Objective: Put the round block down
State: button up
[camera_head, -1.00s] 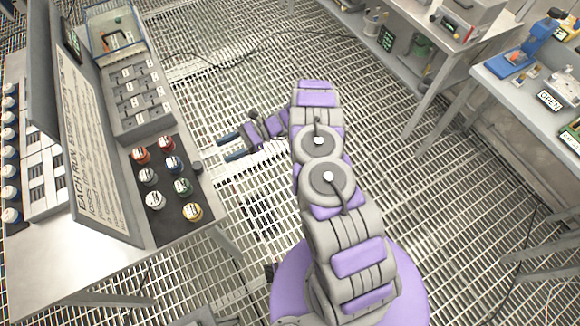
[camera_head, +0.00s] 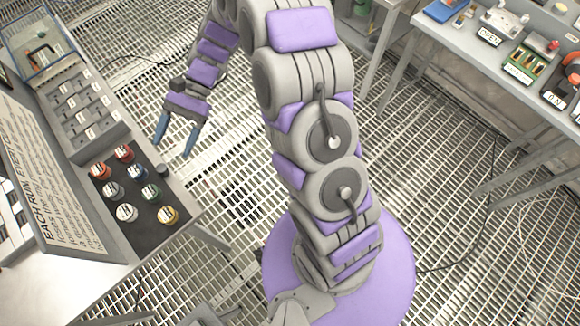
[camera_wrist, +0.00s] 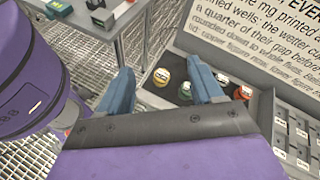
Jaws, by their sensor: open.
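My gripper (camera_head: 173,147) is open, with two blue fingers pointing down, near the right edge of the left bench.
The left bench holds a grey tray of labelled slots (camera_head: 85,105), a clear-walled box (camera_head: 40,45) and a slanted text board (camera_head: 45,185). Grated floor lies between the benches.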

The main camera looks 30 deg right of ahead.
jog(key=s+d+r+n+t+h, duration=0.2)
jog(key=s+d+h, duration=0.1)
jog(key=s+d, duration=0.3)
jog(key=s+d+r+n+t+h, duration=0.1)
jog(key=s+d+r+n+h, duration=0.1)
jog(key=s+d, duration=0.5)
jog(key=s+d+r+n+t+h, duration=0.2)
jog(key=s+d+r+n+h, duration=0.1)
jog(key=s, duration=0.8)
jog(key=d+r+h, duration=0.1)
jog(key=d+h, duration=0.1)
jog(key=d, duration=0.1)
jog(key=shift+s+d+r+t+h, duration=0.2)
jog(key=shift+s+r+t+h, duration=0.05)
jog(key=shift+s+t+h, duration=0.1)
jog(key=shift+c, duration=0.4)
